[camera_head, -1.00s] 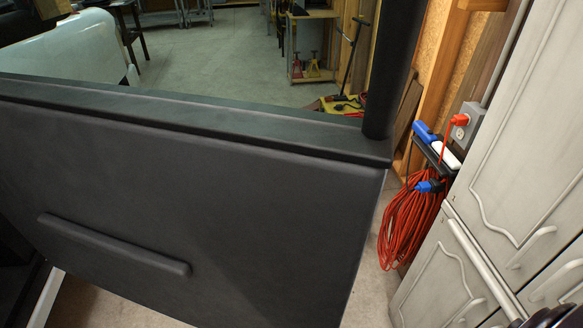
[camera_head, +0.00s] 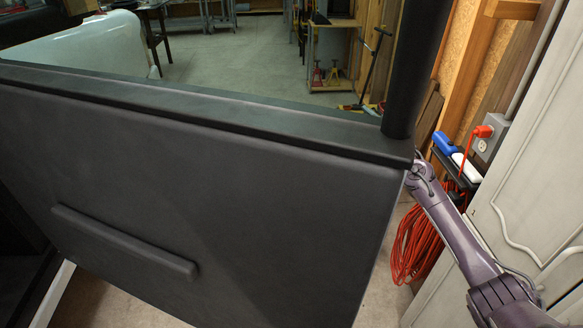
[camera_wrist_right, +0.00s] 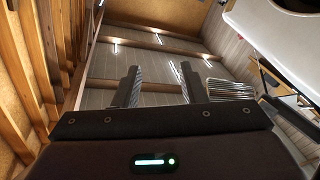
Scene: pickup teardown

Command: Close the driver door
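The driver door (camera_head: 210,190) stands open and fills the left and middle of the head view, with its dark grey inner side facing me. It has a long handle bar (camera_head: 125,242) low on the left and a window post (camera_head: 412,70) at its right end. My right arm comes in from the right and reaches the door's free edge; its hand is hidden behind that edge. In the right wrist view my right gripper (camera_wrist_right: 160,88) is open, with nothing between its fingers. Whether the hand touches the door cannot be told. My left gripper is not in view.
A light cabinet (camera_head: 520,190) stands close on the right. A coiled red cord (camera_head: 415,245) hangs beside it, under an outlet box (camera_head: 490,138). The white truck body (camera_head: 85,50) shows beyond the door.

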